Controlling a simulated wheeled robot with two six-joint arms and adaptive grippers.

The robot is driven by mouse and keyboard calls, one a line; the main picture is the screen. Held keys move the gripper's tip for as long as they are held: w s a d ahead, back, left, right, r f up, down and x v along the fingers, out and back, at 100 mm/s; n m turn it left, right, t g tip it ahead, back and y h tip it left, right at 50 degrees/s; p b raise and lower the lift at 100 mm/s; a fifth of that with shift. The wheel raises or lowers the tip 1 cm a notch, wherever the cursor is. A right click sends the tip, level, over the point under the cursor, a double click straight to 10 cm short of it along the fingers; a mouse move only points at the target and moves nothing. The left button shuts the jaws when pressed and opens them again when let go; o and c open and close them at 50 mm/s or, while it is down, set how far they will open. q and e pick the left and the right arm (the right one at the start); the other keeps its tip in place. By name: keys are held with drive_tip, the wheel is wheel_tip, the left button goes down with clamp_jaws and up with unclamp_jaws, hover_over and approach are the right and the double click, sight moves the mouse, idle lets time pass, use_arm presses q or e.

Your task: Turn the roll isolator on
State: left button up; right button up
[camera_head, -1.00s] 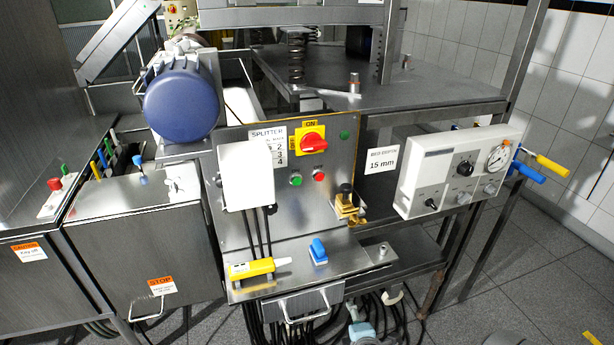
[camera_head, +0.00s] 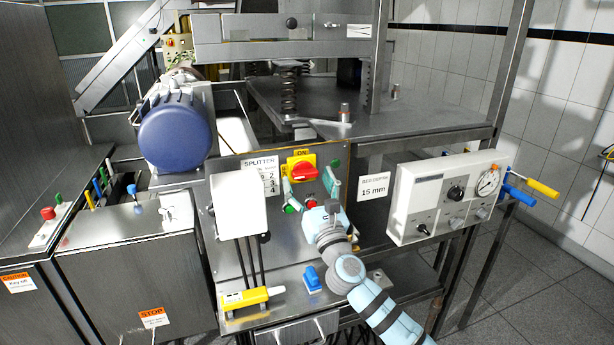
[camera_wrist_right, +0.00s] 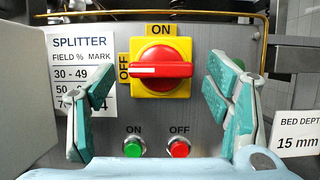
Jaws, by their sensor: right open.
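A red rotary switch on a yellow plate (camera_head: 304,171) is on the steel panel, beside the SPLITTER label. No label reading roll isolator is legible. In the right wrist view the switch's red handle (camera_wrist_right: 161,69) lies level, its white line at the left end by the word OFF. The word ON is above it. My right gripper (camera_head: 309,187) is open, facing the panel, with its teal fingers spread on either side of the switch (camera_wrist_right: 163,88). It holds nothing, and contact with the handle is not visible. My left gripper is out of view.
Green (camera_wrist_right: 133,147) and red (camera_wrist_right: 179,148) push buttons are just below the switch. A gauge box (camera_head: 448,195) is at right. A yellow-handled tool (camera_head: 247,298) and a blue knob (camera_head: 312,279) sit on the lower ledge.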

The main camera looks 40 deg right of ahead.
drive_tip(key=shift+w+d+r, duration=0.2)
drive_tip(key=shift+w, duration=0.35)
drive_tip(key=shift+s, duration=0.1)
drive_tip(key=shift+s, duration=0.1)
drive_tip(key=shift+c, duration=0.9)
drive_tip(key=c, duration=1)
drive_tip(key=shift+o, duration=0.2)
